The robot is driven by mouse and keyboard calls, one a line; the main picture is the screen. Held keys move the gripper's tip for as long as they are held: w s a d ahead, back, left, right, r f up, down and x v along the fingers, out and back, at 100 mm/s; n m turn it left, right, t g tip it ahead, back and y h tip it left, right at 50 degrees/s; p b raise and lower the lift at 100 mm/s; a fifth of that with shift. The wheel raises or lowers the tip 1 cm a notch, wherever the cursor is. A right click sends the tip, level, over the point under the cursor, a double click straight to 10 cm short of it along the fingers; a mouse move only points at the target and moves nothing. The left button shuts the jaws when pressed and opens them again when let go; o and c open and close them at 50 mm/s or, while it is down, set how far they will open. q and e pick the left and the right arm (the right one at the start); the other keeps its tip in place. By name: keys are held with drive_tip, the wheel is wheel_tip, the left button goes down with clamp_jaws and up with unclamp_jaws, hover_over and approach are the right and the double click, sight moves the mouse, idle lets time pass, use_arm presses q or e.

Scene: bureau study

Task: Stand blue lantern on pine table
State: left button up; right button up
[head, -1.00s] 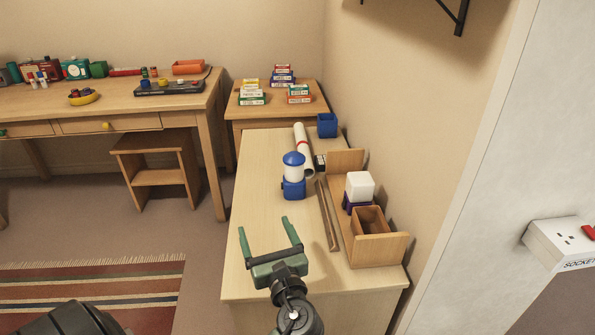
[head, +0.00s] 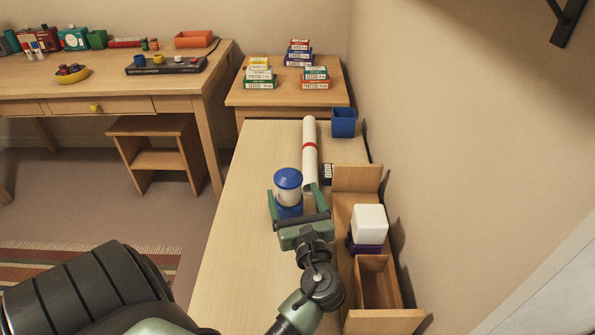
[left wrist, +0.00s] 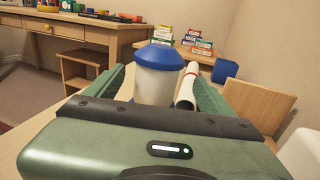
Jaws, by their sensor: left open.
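The blue lantern (head: 288,179), with a blue cap, white body and blue base, stands upright on a long pale wooden surface (head: 235,240). My left gripper (head: 295,203) is open, with its green fingers on either side of the lantern; I cannot tell whether they touch it. A low wooden table (head: 240,98) at the back and a desk (head: 110,82) at the left are both candidates for the pine table. My right gripper is not in view.
A white roll with a red band (head: 309,155) and a blue cup (head: 343,122) are beyond the lantern. A wooden rack (head: 357,178) with a white-topped box (head: 369,224) is on the right.

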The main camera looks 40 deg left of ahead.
sight(286, 173)
use_arm(q)
drive_tip(key=shift+w+a, duration=0.2)
drive_tip(key=shift+a, duration=0.05)
drive_tip(key=shift+x, duration=0.85)
drive_tip(key=x, duration=0.2)
drive_tip(key=b+x, duration=0.1)
drive_tip(key=x, duration=0.2)
drive_tip(key=shift+s+a+r, duration=0.1)
drive_tip(key=shift+a+r, duration=0.05)
drive_tip(key=shift+a, duration=0.2)
clamp_jaws()
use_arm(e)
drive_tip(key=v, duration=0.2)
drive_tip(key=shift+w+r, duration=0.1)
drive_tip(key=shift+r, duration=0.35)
use_arm(q)
drive_tip(key=shift+r, duration=0.1)
